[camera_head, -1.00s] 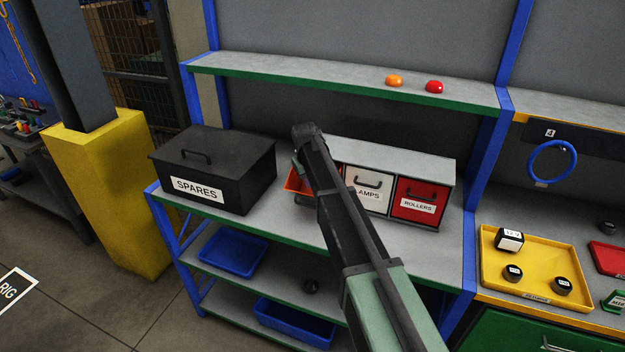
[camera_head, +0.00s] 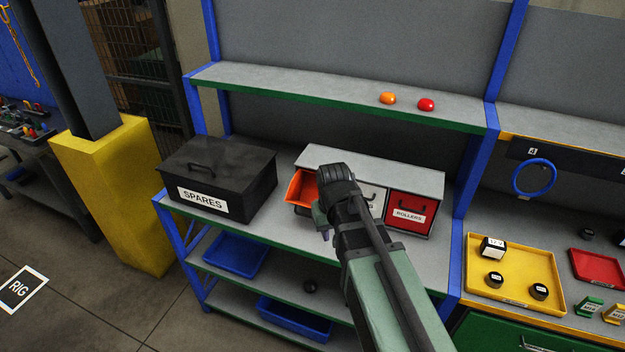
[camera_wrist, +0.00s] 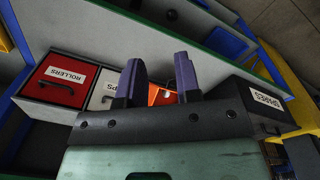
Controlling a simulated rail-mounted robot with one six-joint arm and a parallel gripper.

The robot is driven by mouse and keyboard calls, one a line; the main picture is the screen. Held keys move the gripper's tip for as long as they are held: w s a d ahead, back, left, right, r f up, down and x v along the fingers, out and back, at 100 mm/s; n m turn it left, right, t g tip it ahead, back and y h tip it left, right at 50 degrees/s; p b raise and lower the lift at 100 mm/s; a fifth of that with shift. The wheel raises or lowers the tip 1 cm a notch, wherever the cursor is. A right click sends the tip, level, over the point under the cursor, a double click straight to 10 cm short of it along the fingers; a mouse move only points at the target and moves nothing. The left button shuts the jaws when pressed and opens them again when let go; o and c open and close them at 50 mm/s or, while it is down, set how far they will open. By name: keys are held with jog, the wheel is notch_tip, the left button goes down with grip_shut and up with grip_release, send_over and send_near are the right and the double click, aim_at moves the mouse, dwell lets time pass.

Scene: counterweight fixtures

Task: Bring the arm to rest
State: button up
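My gripper shows in the wrist view (camera_wrist: 158,80) with its two purple fingers apart and nothing between them. In the head view my gripper (camera_head: 325,232) is small and partly hidden by my wrist; it hangs in front of the drawer unit (camera_head: 400,169). An orange drawer (camera_head: 303,190) at the unit's left end stands pulled out, just left of my wrist. My wrist covers part of the white drawer (camera_head: 376,197) in the middle. The red ROLLERS drawer (camera_head: 411,206) at the right is shut.
A black lidded SPARES box (camera_head: 222,178) stands left of the drawer unit on the same shelf. The upper shelf (camera_head: 300,90) carries an orange and a red piece. A yellow tray (camera_head: 535,301) with several dark weights lies at the right. Blue bins sit below.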

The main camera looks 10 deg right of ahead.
jog(key=s, duration=0.7)
jog(key=shift+s+f+m, duration=0.15)
jog(key=shift+s+m, duration=0.1)
jog(key=shift+m, duration=0.05)
notch_tip(320, 180, down, 17)
jog(key=b, duration=1.6)
jog(key=shift+b, duration=0.4)
notch_tip(320, 180, down, 27)
jog(key=b, duration=2.7)
